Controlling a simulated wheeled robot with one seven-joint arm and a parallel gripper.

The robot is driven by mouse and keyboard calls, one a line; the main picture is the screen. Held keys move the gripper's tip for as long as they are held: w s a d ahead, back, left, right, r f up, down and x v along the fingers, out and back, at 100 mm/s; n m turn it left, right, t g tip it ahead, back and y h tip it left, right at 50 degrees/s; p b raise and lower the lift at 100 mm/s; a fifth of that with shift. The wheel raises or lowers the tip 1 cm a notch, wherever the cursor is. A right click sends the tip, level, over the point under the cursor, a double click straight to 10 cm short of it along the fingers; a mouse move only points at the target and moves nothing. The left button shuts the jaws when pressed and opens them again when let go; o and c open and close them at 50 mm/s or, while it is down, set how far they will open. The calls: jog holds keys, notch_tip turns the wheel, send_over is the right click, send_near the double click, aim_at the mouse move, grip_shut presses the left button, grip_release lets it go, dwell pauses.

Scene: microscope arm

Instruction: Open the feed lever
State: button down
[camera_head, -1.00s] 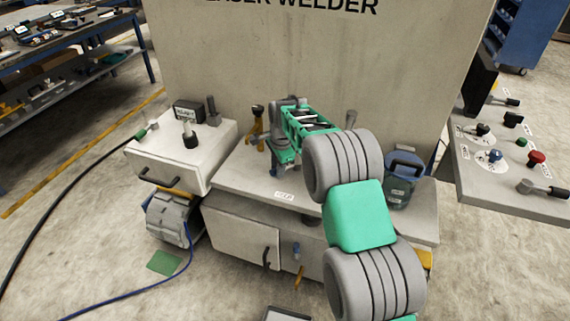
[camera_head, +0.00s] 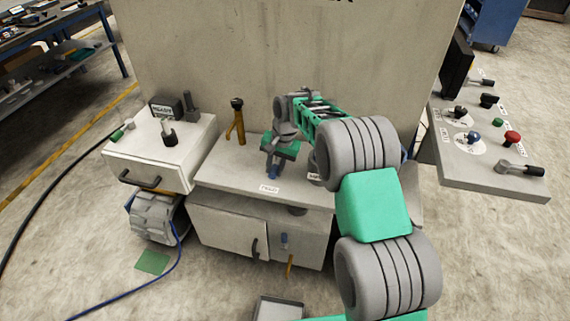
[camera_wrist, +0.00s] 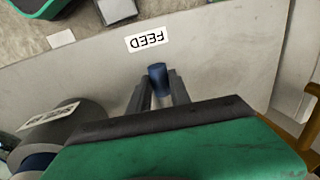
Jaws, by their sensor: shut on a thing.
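The feed lever shows as a blue, upright cylindrical knob (camera_wrist: 157,80) in the wrist view, beside the white FEED label (camera_wrist: 148,39). In the head view the label (camera_head: 268,189) lies on the front part of the light grey bench top, just in front of my gripper (camera_head: 273,172). In the wrist view my gripper (camera_wrist: 158,90) has one dark finger on each side of the blue knob and is shut on it. The lower part of the lever is hidden by the fingers and the palm.
A yellow lever (camera_head: 236,122) stands on the bench left of my gripper. A white box (camera_head: 165,150) with black-knobbed levers is further left. A control panel (camera_head: 490,160) with buttons and levers is at the right. My arm covers the bench's right part.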

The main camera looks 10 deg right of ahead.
jog(key=shift+s, duration=0.1)
dwell(0.4)
jog(key=c, duration=1.2)
grip_release()
jog(key=shift+d, duration=0.1)
jog(key=shift+r, duration=0.1)
jog(key=r, duration=0.2)
jog(key=d+r, duration=0.1)
jog(key=r, duration=0.4)
jog(key=shift+s+d+r, duration=0.2)
jog(key=shift+r, duration=0.05)
